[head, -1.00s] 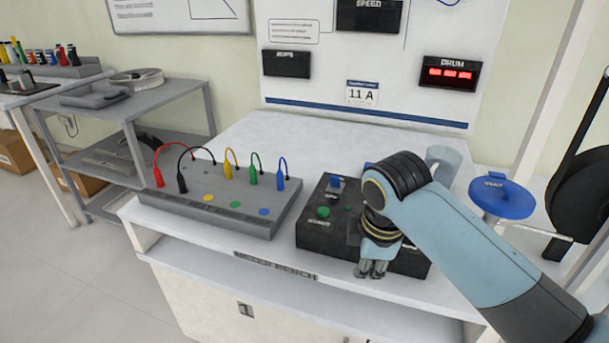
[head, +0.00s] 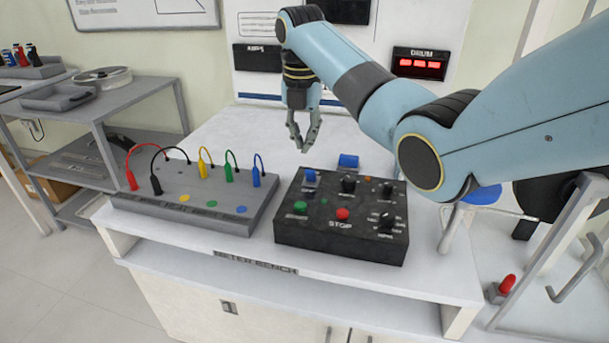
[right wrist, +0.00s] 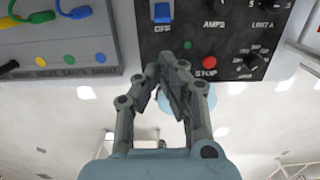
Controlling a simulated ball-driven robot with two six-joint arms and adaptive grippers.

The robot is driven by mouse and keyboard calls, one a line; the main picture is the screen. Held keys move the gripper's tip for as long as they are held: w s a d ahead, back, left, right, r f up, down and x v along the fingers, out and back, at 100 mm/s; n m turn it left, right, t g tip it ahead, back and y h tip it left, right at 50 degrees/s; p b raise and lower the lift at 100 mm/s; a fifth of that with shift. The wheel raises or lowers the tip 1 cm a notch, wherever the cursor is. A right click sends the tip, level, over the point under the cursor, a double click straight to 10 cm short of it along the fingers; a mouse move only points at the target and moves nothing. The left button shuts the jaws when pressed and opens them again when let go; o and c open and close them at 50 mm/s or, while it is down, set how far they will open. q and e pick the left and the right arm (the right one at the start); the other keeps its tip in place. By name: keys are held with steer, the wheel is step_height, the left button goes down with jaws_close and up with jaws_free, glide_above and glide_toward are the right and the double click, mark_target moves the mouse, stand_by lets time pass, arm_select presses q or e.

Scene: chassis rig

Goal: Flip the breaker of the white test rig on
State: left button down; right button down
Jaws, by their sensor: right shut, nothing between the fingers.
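The black control box (head: 340,233) sits on the white bench top (head: 430,275). A blue switch (head: 310,176) is at its back left; in the right wrist view this switch (right wrist: 162,12) has the word OFF beside it. I cannot tell for certain that it is the breaker. My right gripper (head: 304,147) is shut and empty, pointing down above the bench, near the box's back left in the head view. In the right wrist view its fingertips (right wrist: 168,62) show below the OFF label, not on the switch. My left gripper is not in view.
The box also has a green button (head: 300,207), a red STOP button (head: 342,214) and black knobs (head: 387,218). A blue block (head: 348,160) is just behind it. A grey panel with coloured leads (head: 200,200) stands to its left. A red display (head: 421,65) glows behind.

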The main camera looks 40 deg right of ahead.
mark_target(311, 175)
steer(key=shift+f, duration=0.1)
steer(key=f, duration=0.6)
steer(key=f+b, duration=0.1)
steer(key=f, duration=0.2)
steer(key=shift+w+d+f, duration=0.25)
steer(key=shift+d+f, duration=0.1)
steer(key=shift+f, duration=0.05)
steer(key=shift+a+r, duration=0.1)
steer(key=shift+a, duration=0.05)
